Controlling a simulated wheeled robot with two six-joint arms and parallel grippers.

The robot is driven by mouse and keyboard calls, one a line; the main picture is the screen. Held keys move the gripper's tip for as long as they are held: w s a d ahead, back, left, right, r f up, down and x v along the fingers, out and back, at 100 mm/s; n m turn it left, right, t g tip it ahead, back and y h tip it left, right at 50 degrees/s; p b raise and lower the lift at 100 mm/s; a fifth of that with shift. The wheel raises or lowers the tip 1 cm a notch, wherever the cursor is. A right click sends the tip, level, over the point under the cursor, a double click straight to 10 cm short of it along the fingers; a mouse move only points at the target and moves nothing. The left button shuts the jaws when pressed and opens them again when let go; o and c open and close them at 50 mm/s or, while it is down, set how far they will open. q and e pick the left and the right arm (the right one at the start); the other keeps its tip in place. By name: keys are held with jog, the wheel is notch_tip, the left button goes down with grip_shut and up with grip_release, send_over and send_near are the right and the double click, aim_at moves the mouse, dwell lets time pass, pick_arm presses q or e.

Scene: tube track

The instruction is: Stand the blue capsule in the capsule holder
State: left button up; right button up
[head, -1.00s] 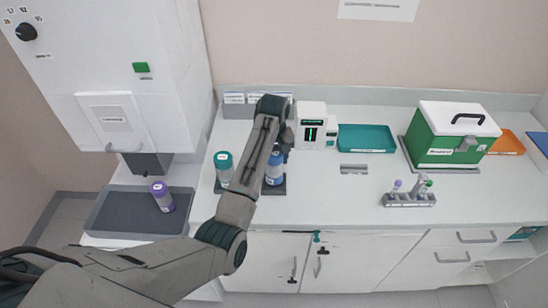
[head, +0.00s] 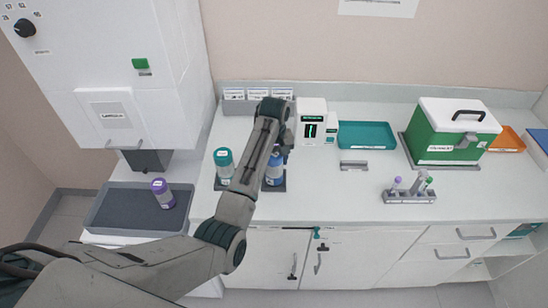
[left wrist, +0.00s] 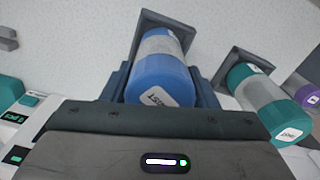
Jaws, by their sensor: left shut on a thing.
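The blue capsule (head: 274,172) stands upright at the right-hand place of the dark capsule holder (head: 280,188) on the counter. My left gripper (head: 284,148) is shut on it, partly hidden behind my own arm. In the left wrist view the blue capsule (left wrist: 163,75) lies between the two fingers, with its far end at a dark square socket (left wrist: 180,24). I cannot tell whether it rests fully on the bottom. A teal capsule (head: 224,165) stands in the left-hand place of the holder. My right gripper is not in view.
A purple-capped capsule (head: 162,193) stands on a grey tray (head: 110,215) at the left. A small white device (head: 312,124), a teal tray (head: 366,136), a green box (head: 450,150) and a tube rack (head: 408,198) are to the right. The front middle of the counter is clear.

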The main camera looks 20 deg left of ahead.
pick_arm(q)
jog(key=o, duration=1.2)
jog(key=shift+c, duration=0.2)
